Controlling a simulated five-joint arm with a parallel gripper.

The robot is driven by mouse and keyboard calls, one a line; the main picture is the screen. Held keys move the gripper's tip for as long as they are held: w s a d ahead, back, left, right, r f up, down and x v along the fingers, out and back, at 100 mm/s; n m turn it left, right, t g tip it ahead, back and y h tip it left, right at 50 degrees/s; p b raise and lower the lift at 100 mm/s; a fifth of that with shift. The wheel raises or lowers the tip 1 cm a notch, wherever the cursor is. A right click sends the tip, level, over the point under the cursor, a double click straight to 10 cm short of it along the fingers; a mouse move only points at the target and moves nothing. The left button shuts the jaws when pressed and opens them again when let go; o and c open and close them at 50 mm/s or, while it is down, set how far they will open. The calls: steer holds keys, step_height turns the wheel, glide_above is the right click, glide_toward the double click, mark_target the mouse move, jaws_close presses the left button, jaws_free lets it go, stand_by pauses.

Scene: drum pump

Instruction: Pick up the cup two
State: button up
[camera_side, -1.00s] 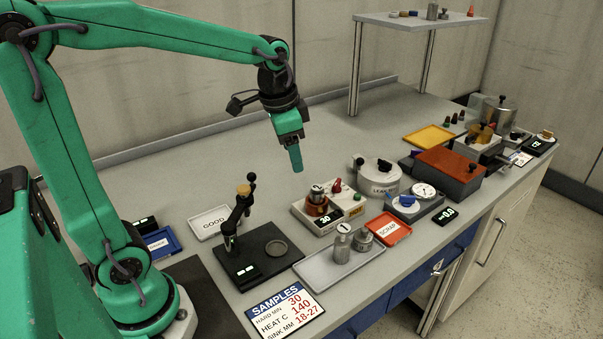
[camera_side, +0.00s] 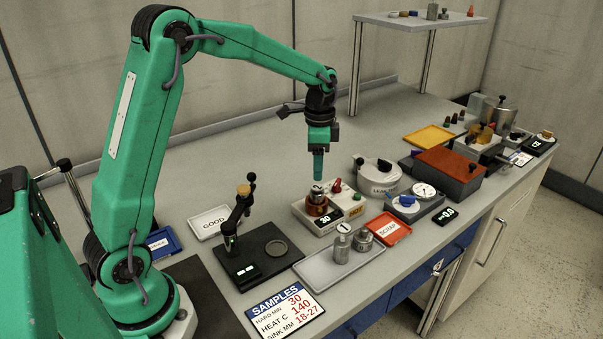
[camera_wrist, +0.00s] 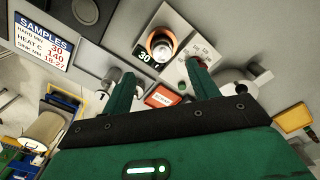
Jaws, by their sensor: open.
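A metal cup (camera_side: 317,192) sits in the copper-coloured ring of the heater (camera_side: 299,214); its number is too small to read. My gripper (camera_side: 318,179) points down just above this cup, its fingers close over the cup's top in the side view. In the wrist view the cup (camera_wrist: 161,47) lies ahead of and between my two spread, empty fingers (camera_wrist: 160,72). Two more metal cups stand on the grey tray: one marked 1 (camera_side: 342,246) and one behind it (camera_side: 362,242) whose number I cannot read. I cannot tell which is cup two.
A red SCRAP tray (camera_side: 388,229) and a gauge unit (camera_side: 415,204) stand right of the heater. A black press (camera_side: 240,225) and a white GOOD tray (camera_side: 207,224) stand left. A white round pot (camera_side: 380,175) is behind.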

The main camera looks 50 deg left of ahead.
mark_target(317, 187)
steer(key=shift+w+a+f, duration=0.1)
steer(key=shift+a+f, duration=0.05)
steer(key=shift+f, duration=3.75)
steer(key=c, duration=1.2)
steer(key=shift+r, duration=0.2)
steer(key=shift+r, duration=0.6)
steer(key=r, duration=0.3)
steer(key=shift+d, duration=0.4)
steer(key=s+d+r, duration=0.1)
steer(key=d+r, duration=0.1)
steer(key=d, duration=0.1)
steer(key=s+d+r, duration=0.2)
steer(key=d, duration=0.1)
steer(key=s+d+r, duration=0.1)
steer(key=d+r, duration=0.1)
steer(key=d, duration=0.2)
steer(key=shift+s+r, duration=0.15)
steer(key=shift+r, duration=0.1)
